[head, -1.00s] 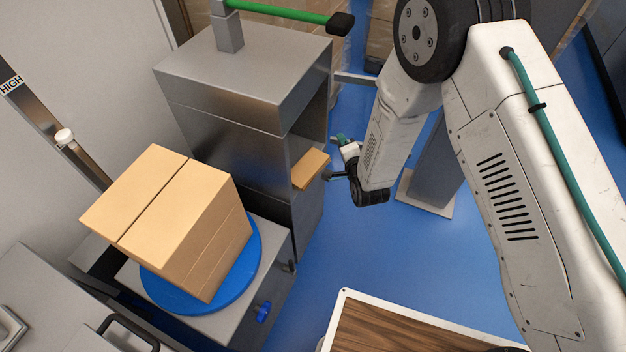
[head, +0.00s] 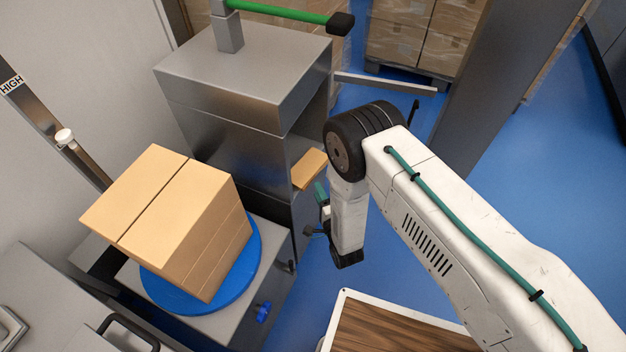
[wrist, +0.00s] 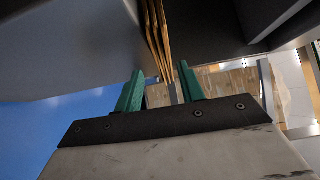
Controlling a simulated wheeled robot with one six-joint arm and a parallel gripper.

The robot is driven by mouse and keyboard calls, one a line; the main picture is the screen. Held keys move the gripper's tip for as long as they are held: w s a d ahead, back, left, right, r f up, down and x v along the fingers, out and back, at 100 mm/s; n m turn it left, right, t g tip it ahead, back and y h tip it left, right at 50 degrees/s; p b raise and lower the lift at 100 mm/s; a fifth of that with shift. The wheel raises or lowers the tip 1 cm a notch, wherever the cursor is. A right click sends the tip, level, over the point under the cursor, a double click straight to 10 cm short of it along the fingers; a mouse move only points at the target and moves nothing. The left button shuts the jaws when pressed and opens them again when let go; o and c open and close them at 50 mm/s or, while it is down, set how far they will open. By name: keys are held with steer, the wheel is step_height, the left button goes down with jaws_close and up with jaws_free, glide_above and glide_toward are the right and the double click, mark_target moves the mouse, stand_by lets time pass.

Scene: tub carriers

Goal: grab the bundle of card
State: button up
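The bundle of card (head: 310,169) is a small tan block jutting from the open side of the grey metal machine in the head view. In the wrist view the bundle (wrist: 157,38) shows as several thin brown layers seen edge-on, above and lined up with the gap between my fingers. My gripper (wrist: 160,68) has its two green fingers apart, with nothing clearly held between them. In the head view my gripper (head: 320,194) is just below and right of the bundle, partly hidden by my arm. The distance left between fingers and card is hard to tell.
The grey machine (head: 240,75) stands close to my gripper. A large tan carton (head: 175,215) sits on a blue round plate (head: 250,262) at left. A wood-topped surface (head: 385,335) is at the bottom. Wrapped boxes (head: 425,35) stand behind. Blue floor is open at right.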

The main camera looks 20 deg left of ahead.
mark_target(313, 179)
steer(key=shift+x, duration=2.5)
jaws_close()
steer(key=shift+r, duration=1.3)
steer(key=s+d+r, duration=0.5)
steer(key=s+d, duration=0.4)
steer(key=s, duration=0.1)
steer(key=shift+s, duration=0.3)
